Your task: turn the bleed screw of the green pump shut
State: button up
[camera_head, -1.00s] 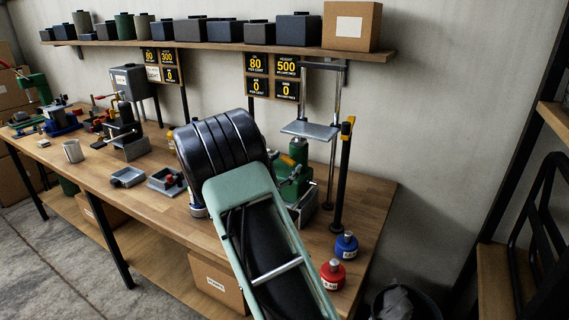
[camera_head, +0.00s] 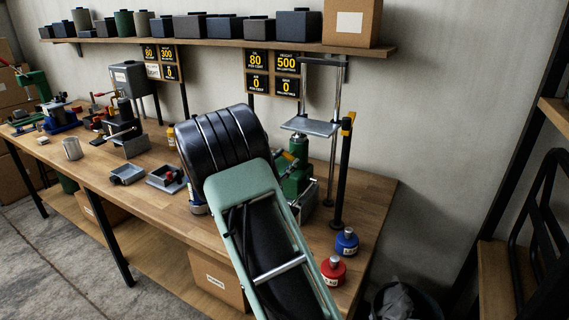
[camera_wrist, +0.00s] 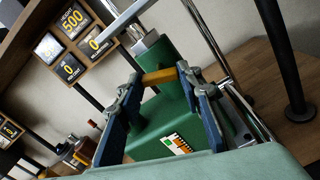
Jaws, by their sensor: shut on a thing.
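The green pump (camera_head: 297,182) stands at the right end of the workbench, partly hidden behind my arm in the head view. The wrist view shows its green body (camera_wrist: 150,118) with a small label on it and its upright column. My gripper (camera_wrist: 158,77) has its two blue fingers in front of the pump. The fingertips are shut on the ends of a short brass-yellow bar, the bleed screw (camera_wrist: 158,76), which spans between them. How far the screw is turned cannot be told. The gripper is hidden in the head view.
A metal platform (camera_head: 311,127) sits above the pump between chrome posts. A black post (camera_head: 343,175) stands to its right. Red (camera_head: 333,270) and blue (camera_head: 347,241) bottles are at the bench's right edge. Display signs (camera_head: 272,74) hang behind. Other equipment stands to the left.

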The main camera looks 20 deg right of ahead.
jog(key=m+b, duration=1.3)
jog(key=b, duration=1.5)
jog(key=shift+f, duration=0.15)
jog(key=shift+m, duration=0.4)
jog(key=o, duration=1.2)
jog(key=shift+c, duration=0.2)
jog(key=v, duration=1.2)
jog(key=shift+s, duration=0.1)
